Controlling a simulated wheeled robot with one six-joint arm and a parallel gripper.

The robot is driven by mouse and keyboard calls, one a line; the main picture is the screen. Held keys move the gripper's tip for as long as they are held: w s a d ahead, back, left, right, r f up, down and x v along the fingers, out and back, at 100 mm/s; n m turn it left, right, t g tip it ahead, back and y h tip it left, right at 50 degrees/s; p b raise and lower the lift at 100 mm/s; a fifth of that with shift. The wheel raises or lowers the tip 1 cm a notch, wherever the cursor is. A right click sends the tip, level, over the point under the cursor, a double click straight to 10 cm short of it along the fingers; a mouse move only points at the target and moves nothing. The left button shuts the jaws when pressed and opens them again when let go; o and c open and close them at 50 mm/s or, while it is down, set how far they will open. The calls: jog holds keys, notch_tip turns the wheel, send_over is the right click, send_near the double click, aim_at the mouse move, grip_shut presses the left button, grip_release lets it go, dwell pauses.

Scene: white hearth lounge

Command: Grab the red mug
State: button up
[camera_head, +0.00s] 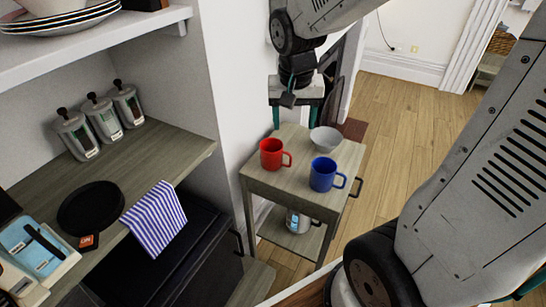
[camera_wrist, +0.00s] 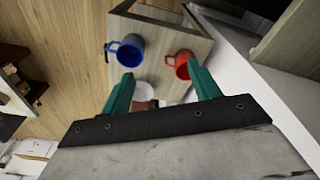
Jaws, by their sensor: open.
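The red mug (camera_head: 271,154) stands upright on a small wooden cart (camera_head: 292,183), its handle toward the right. A blue mug (camera_head: 323,175) stands nearer on the same top, and a grey-white bowl (camera_head: 325,139) sits behind it. My gripper (camera_head: 299,117) is open and empty, behind the red mug and apart from it in the head view. In the wrist view, the open gripper (camera_wrist: 163,76) has teal fingers; the red mug (camera_wrist: 182,66) is beyond the right finger, which slightly overlaps it. The blue mug (camera_wrist: 126,56) is beyond the left finger.
A pot (camera_head: 298,221) stands on the cart's lower shelf. A white wall (camera_head: 236,80) borders the cart at left. A counter (camera_head: 155,155) with canisters, a black plate and a striped cloth is further left. Wooden floor (camera_head: 395,115) is free on the right.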

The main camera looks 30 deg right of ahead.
jog(key=w+d+f+m, duration=0.2)
jog(key=w+f, duration=0.4)
jog(key=f, duration=0.1)
jog(key=m, duration=0.3)
send_over(276, 157)
jog(key=s+d, duration=0.2)
notch_tip(276, 157, down, 8)
jog(key=f, duration=0.3)
jog(key=d+f, duration=0.1)
jog(key=f, duration=0.3)
jog(key=w+f, duration=0.1)
jog(key=f, duration=0.3)
jog(key=shift+w+d+f, duration=0.1)
jog(key=shift+d, duration=0.3)
jog(key=c, duration=1.2)
